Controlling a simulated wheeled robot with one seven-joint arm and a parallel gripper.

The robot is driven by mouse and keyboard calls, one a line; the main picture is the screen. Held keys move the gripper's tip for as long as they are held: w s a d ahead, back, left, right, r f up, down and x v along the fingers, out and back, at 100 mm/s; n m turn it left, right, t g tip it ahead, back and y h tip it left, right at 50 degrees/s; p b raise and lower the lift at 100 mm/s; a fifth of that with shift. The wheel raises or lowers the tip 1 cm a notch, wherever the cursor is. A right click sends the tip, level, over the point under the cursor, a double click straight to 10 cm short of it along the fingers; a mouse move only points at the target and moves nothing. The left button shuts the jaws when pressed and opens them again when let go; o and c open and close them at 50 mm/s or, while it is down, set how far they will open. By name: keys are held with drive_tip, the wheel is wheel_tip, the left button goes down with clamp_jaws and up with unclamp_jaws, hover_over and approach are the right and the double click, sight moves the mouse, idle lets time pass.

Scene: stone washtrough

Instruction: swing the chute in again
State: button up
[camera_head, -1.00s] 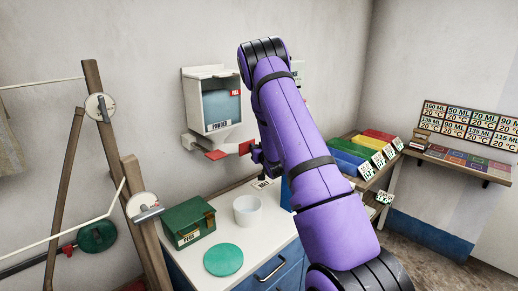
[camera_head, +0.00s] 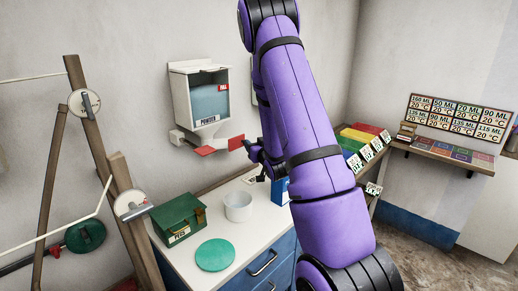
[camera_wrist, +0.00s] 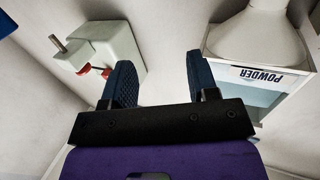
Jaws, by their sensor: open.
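A wall dispenser marked POWDER (camera_head: 209,101) hangs on the back wall, with a window showing blue-grey contents. A red flat piece (camera_head: 219,147), which looks like the chute, sticks out below it toward the right. My gripper (camera_head: 262,160) is just right of this red piece, partly hidden by my purple arm; I cannot tell whether they touch. In the wrist view my gripper (camera_wrist: 160,72) is open, with nothing between its fingers. The dispenser (camera_wrist: 262,70) is to its right there. A pale box with red parts and a metal peg (camera_wrist: 108,52) is behind the left finger.
On the white counter below stand a green box (camera_head: 180,220), a white tub (camera_head: 238,206) and a round green disc (camera_head: 215,254). A wooden frame with dials (camera_head: 95,150) is at the left. Coloured trays (camera_head: 362,138) and shelves are at the right.

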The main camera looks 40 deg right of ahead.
drive_tip(key=shift+v, duration=1.9)
drive_tip(key=shift+a+r, duration=0.1)
drive_tip(key=shift+a, duration=0.05)
drive_tip(key=shift+w+r, duration=0.1)
